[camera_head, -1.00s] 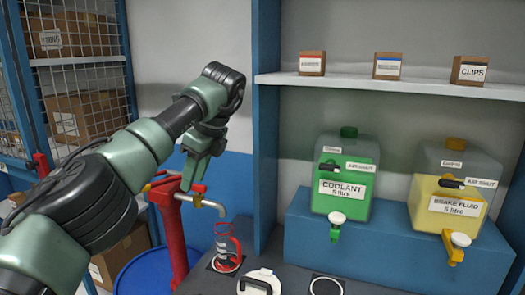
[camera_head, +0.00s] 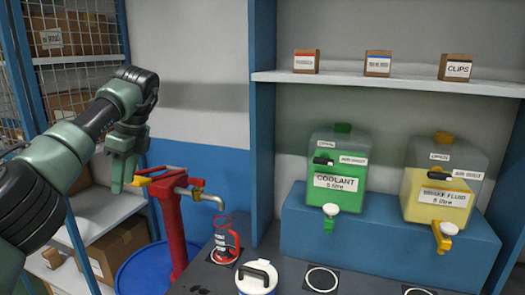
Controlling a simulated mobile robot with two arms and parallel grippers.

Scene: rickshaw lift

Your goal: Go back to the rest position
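My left arm comes in from the left, and my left gripper (camera_head: 120,172) points down in front of the wall, left of the red pump (camera_head: 172,222). Its fingers look close together, but the angle does not show whether they are open or shut. I see nothing hanging from it. It appears close to the yellow end of the pump's handle (camera_head: 140,181) in the picture; whether they touch is unclear. My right gripper is out of view.
A red-handled clear jug (camera_head: 226,240) and a white lidded container (camera_head: 256,278) stand on the dark bench. A green coolant tank (camera_head: 338,175) and yellow brake fluid tank (camera_head: 438,195) sit on a blue step (camera_head: 385,243). A blue drum (camera_head: 150,270) stands below the pump.

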